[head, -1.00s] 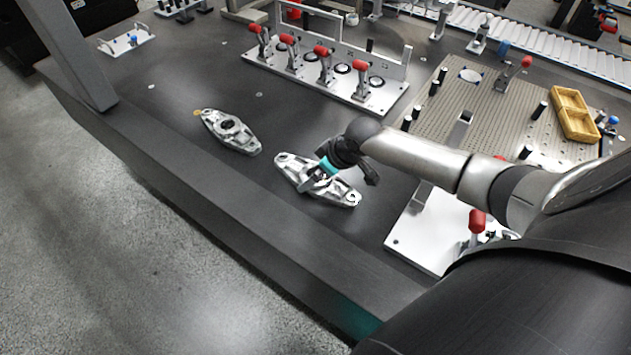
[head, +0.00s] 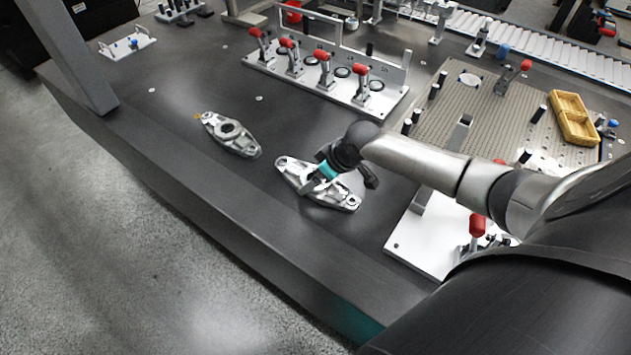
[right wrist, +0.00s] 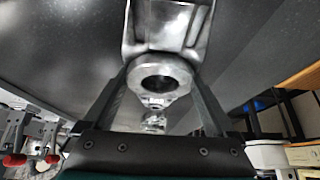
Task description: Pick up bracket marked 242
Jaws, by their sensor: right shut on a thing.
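A silver cast bracket (head: 344,200) is at the middle of the dark table, under my right gripper (head: 317,181). The gripper is shut on its middle; I cannot tell whether the bracket touches the table. In the right wrist view the fingers (right wrist: 161,85) stand on both sides of the bracket's round central boss (right wrist: 160,82). A second, similar bracket (head: 231,133) lies to the left, apart from the gripper. No number is readable on either bracket, so I cannot tell which is 242. My left gripper is not in view.
A white fixture (head: 330,85) with several red-handled clamps stands behind the brackets. A white plate (head: 420,240) with a red-handled clamp is to the right, and a perforated plate (head: 480,125) with black posts and a yellow tray (head: 573,118) lies behind it.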

